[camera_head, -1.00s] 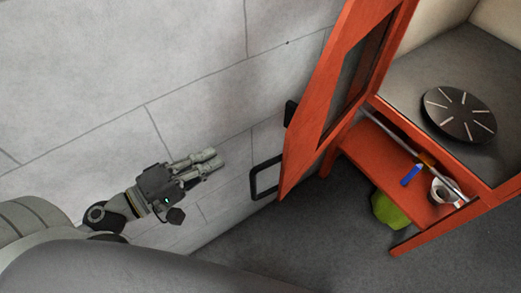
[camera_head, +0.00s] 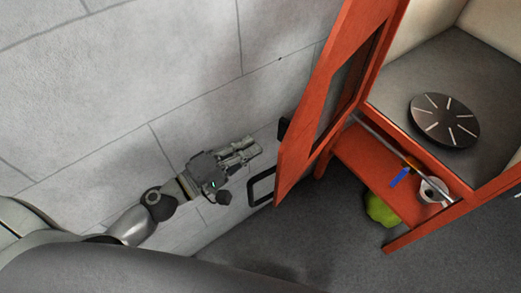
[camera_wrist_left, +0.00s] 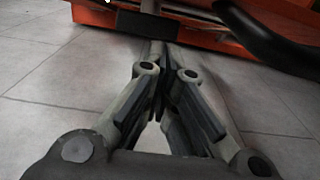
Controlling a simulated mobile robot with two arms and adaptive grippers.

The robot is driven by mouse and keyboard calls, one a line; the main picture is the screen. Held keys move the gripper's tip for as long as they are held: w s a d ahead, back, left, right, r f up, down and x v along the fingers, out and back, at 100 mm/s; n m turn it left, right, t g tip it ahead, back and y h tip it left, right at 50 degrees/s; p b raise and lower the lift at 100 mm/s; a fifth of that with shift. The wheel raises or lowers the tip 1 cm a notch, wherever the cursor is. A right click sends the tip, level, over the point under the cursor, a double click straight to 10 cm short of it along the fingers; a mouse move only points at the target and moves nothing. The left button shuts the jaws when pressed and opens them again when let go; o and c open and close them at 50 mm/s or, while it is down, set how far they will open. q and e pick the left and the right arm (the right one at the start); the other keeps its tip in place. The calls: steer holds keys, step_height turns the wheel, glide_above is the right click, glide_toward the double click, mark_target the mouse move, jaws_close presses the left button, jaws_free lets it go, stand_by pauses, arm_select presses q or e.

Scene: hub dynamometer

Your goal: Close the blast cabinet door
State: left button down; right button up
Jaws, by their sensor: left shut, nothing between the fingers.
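The blast cabinet door (camera_head: 325,85) is orange-red with a dark window and stands wide open, swung out to the left of the cabinet. Its black handle (camera_head: 259,187) is on the door's outer side, low near the free edge. My left gripper (camera_head: 257,149) is shut and empty, a little left of the door, just above and left of the handle, and apart from both. In the left wrist view the shut fingers (camera_wrist_left: 160,50) point at the orange-red door's lower part (camera_wrist_left: 185,12), with a dark bar at the upper right. My right gripper is not in view.
The open cabinet interior (camera_head: 400,85) holds a round dark slotted plate (camera_head: 444,120). Below it, an orange-red shelf (camera_head: 370,155) carries a blue item (camera_head: 400,177) and a white ring-shaped part (camera_head: 434,190). A yellow-green object (camera_head: 381,210) sits under the shelf. A pale block wall (camera_head: 120,90) runs behind the door.

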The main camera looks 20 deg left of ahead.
arm_select(q)
steer(key=d, duration=0.1)
steer(key=s+d, duration=0.1)
steer(key=d+p, duration=0.1)
steer(key=shift+s+d, duration=0.35)
